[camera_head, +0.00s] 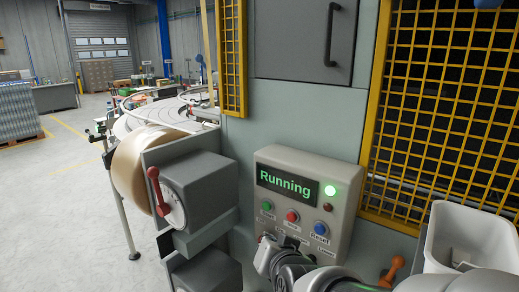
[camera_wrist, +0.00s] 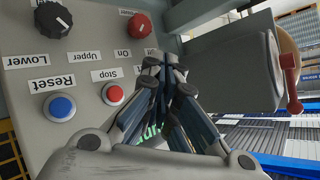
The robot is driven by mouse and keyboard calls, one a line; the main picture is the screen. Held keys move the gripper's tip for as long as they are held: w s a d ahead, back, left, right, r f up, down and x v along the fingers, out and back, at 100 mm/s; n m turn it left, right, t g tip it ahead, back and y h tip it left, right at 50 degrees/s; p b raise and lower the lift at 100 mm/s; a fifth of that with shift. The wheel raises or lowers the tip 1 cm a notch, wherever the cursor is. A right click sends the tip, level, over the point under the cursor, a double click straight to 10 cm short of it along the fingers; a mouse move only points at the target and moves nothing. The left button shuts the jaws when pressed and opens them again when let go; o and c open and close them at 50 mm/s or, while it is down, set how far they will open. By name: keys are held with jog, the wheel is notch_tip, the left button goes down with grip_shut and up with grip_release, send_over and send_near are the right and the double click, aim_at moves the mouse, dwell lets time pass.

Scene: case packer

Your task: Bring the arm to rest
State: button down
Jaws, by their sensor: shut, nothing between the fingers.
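My gripper (camera_head: 270,246) is in front of the lower part of the grey control panel (camera_head: 338,178). In the wrist view my gripper (camera_wrist: 163,68) is shut and empty, its dark fingers together across the panel. Below are a green button (camera_head: 266,206), a red button (camera_head: 292,216) and a blue Reset button (camera_head: 320,228). The wrist view shows the panel upside down. My arm hides part of the lower panel, and I cannot tell whether the fingers touch it.
A grey box with a red lever (camera_head: 157,190) and a tape roll (camera_head: 130,170) stands left of the panel. A white bin (camera_head: 463,238) and an orange-handled lever (camera_head: 392,269) are at the right. Yellow mesh guards (camera_head: 440,110) flank the machine. Open floor lies left.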

jog(key=s+d+f+n+g+h, duration=0.1)
jog(key=s+d, duration=0.3)
jog(key=s, duration=0.4)
jog(key=s+d+f+n+g, duration=0.1)
jog(key=s+d+g, duration=0.2)
jog(key=s, duration=0.5)
jog(key=s+d+f+n+g+h+b, duration=0.1)
jog(key=s+d+g, duration=0.2)
jog(key=s, duration=0.6)
jog(key=shift+d+h, duration=0.3)
jog(key=shift+d, duration=0.8)
jog(key=shift+s, duration=0.1)
